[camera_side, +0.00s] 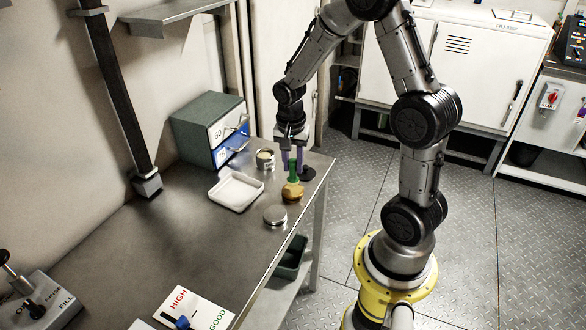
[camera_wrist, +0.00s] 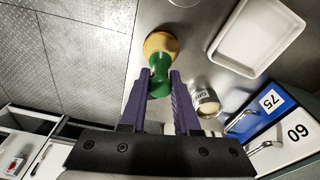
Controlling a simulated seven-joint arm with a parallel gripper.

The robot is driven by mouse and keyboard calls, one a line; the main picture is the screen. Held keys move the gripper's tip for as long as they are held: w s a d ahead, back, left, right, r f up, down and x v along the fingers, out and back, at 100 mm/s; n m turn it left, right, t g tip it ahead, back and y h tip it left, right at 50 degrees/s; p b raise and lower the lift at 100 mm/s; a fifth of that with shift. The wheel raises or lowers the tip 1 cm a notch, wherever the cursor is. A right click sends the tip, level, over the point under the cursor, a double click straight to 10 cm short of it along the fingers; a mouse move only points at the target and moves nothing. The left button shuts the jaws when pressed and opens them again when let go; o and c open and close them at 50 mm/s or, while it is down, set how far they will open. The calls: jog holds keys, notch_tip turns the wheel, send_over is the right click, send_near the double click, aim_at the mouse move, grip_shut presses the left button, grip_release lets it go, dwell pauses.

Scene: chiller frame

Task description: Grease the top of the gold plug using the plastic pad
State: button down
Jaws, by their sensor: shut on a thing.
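My gripper (camera_side: 292,160), with purple fingers, is shut on the green neck of a green-handled pad (camera_side: 293,172). In the wrist view the handle (camera_wrist: 159,84) sits between the fingertips. The handle's wide gold-tan base (camera_side: 292,192) points down at the steel bench; I cannot tell whether it touches the bench. The base also shows in the wrist view (camera_wrist: 160,44). I cannot make out a separate gold plug in either view. An open tin (camera_side: 265,159) with pale contents stands beside the gripper, and its label shows in the wrist view (camera_wrist: 205,102).
A white tray (camera_side: 236,191) lies left of the gripper. A drawer box (camera_side: 210,127) stands behind.

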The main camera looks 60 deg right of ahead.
jog(key=shift+r, duration=2.2)
jog(key=shift+f, duration=0.1)
jog(key=shift+f, duration=2.95)
jog(key=shift+f, duration=0.45)
jog(key=shift+s, duration=0.25)
jog(key=shift+w, duration=0.5)
jog(key=shift+s, duration=0.25)
jog(key=shift+s, duration=0.25)
jog(key=shift+w, duration=0.5)
